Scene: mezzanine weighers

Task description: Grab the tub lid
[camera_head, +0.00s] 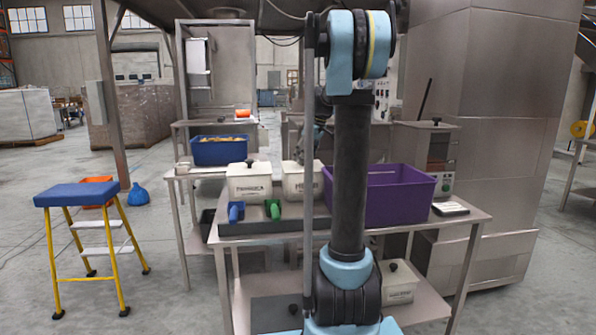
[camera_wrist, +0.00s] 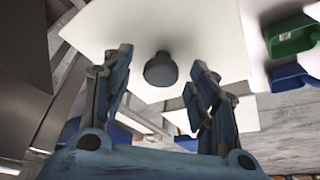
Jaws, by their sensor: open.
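A white tub lid (camera_wrist: 205,35) with a dark round knob (camera_wrist: 161,70) fills the upper middle of the wrist view. My gripper (camera_wrist: 160,75) is open, its blue fingers on either side of the knob in the picture, with visible gaps and no contact. In the head view, two white lidded tubs stand side by side on the table: the left tub (camera_head: 249,187) shows its dark knob, and the right tub (camera_head: 293,184) is partly hidden by my arm. My gripper (camera_head: 302,155) is small and dark there, over the right tub.
A blue scoop (camera_head: 236,212) and a green scoop (camera_head: 272,209) lie in front of the left tub. A purple bin (camera_head: 400,197) stands close on the right. A blue bin (camera_head: 220,152) is behind left. A step stool (camera_head: 78,194) stands on the floor at left.

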